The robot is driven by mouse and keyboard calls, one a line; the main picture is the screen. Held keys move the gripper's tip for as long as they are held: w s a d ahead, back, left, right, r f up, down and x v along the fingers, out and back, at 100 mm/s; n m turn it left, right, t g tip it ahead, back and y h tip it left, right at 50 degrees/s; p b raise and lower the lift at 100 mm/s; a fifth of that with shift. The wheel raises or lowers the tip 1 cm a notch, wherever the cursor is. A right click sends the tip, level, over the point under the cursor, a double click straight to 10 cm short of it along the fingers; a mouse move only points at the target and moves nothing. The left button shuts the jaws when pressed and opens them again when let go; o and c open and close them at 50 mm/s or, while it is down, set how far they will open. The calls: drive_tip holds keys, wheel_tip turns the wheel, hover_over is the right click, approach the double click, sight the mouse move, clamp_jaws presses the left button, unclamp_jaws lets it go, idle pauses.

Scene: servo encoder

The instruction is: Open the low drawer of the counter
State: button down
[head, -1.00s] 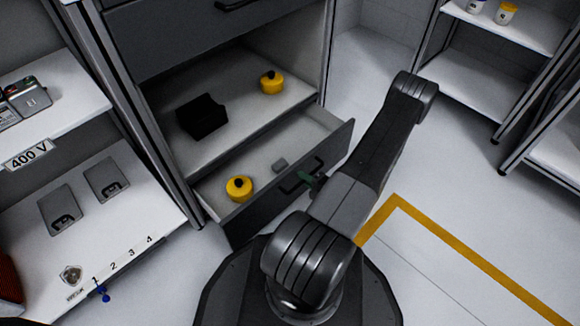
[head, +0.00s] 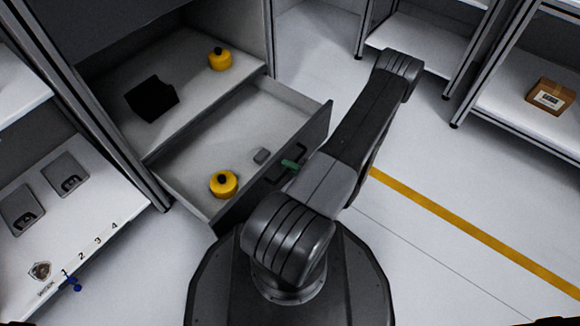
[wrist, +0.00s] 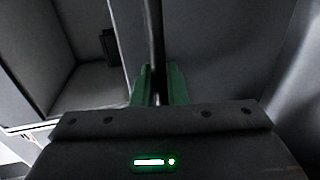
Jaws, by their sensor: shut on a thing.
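The low drawer (head: 272,174) of the counter is pulled well out. Its dark front faces my arm and its pale inside shows from above. My gripper (head: 291,165), with green fingers, is at the dark bar handle (head: 277,171) on the drawer front. In the wrist view the green fingers (wrist: 159,88) are shut around the handle bar (wrist: 155,45). My arm hides part of the drawer front's right side.
The open shelf above the drawer holds a black box (head: 152,98) and another yellow round object (head: 220,59). A shelf unit with numbered places (head: 75,235) stands at left. A cardboard box (head: 550,97) sits on a shelf at right. Floor with a yellow line (head: 470,232) is clear at right.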

drive_tip(key=shift+w, duration=0.1)
drive_tip(key=c, duration=1.5)
unclamp_jaws()
drive_tip(key=shift+d, duration=0.1)
drive_tip(key=p+v, duration=0.4)
drive_tip(key=v, duration=0.9)
drive_tip(key=shift+s+d, duration=0.25)
drive_tip(key=shift+d, duration=0.05)
drive_tip(key=shift+a, duration=0.1)
drive_tip(key=shift+b+x, duration=2)
drive_tip(key=shift+x, duration=4.85)
drive_tip(key=shift+r, duration=0.15)
